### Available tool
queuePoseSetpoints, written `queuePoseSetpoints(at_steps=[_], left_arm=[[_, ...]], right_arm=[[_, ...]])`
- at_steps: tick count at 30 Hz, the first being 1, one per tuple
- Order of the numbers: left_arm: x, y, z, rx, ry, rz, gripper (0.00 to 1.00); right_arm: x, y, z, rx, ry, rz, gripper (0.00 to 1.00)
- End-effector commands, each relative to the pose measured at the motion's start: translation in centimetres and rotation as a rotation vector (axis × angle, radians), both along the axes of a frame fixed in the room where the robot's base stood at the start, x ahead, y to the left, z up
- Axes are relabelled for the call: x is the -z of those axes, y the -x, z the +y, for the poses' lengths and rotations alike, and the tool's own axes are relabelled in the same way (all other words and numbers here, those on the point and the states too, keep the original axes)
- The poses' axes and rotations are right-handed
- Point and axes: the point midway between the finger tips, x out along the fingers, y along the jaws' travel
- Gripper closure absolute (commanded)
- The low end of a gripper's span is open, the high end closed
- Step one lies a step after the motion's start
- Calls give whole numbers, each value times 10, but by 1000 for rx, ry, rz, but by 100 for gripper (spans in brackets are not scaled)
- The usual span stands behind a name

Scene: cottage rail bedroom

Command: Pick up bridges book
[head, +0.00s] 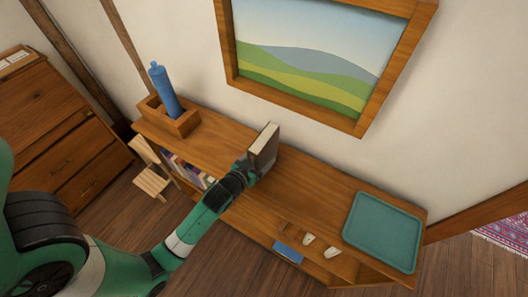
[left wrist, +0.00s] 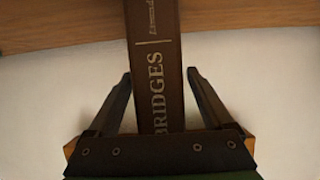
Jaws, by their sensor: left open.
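The bridges book (head: 264,149) stands upright on the wooden sideboard's top, near the wall. In the left wrist view its dark brown spine (left wrist: 154,60) faces me, with the word BRIDGES on it. My left gripper (head: 246,170) is at the book. In the left wrist view its two dark fingers (left wrist: 157,95) stand on either side of the spine, with visible gaps on both sides. It is open, and the lower end of the spine is hidden behind the gripper's body. My right gripper is in neither view.
The sideboard (head: 305,190) carries a wooden box (head: 168,118) with a blue bottle (head: 164,90) at left and a teal tray (head: 383,232) at right. Two small white items (head: 320,245) lie at its front. A framed picture (head: 320,50) hangs above.

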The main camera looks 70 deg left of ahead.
Motion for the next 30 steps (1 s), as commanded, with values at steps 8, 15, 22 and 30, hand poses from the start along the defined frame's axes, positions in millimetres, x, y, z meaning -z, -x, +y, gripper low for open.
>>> queuePoseSetpoints(at_steps=[8,15,22,30], left_arm=[[2,-3,2,0,-1,-1,20],[2,-3,2,0,0,0,64],[2,-3,2,0,0,0,100],[-1,-3,2,1,-3,-5,100]], right_arm=[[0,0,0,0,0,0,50],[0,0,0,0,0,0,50],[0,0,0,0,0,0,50],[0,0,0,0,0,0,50]])
